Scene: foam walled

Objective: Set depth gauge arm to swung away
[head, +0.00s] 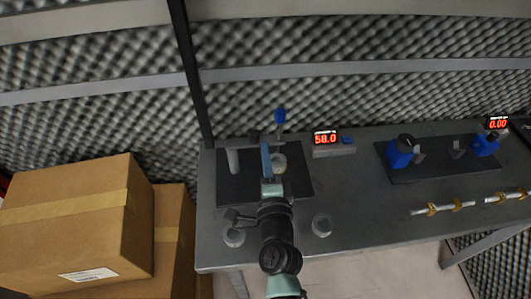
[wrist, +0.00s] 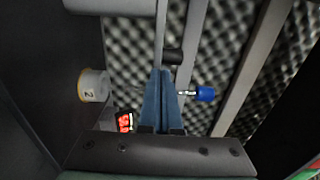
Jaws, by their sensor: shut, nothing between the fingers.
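My gripper (head: 265,147) reaches over a dark base plate (head: 300,185) on the grey bench. Its blue fingers are together and empty; they also show in the wrist view (wrist: 161,74). A blue knob (head: 280,115) on a thin metal rod stands just beyond the fingertips; in the wrist view the blue knob (wrist: 205,94) is right of the fingers. A pale cup-like part (head: 280,163) sits beside the fingers and shows at left in the wrist view (wrist: 93,86). A grey post (head: 232,160) stands on the plate. I cannot tell clearly which part is the depth gauge arm.
A red display (head: 325,137) reading 58.0 stands right of the plate. Farther right are a second plate (head: 430,172) with blue-bodied devices and brass-collared rods (head: 443,208). Grey round parts (head: 322,224) lie near the front edge. Cardboard boxes (head: 75,225) are at left; foam walls are behind.

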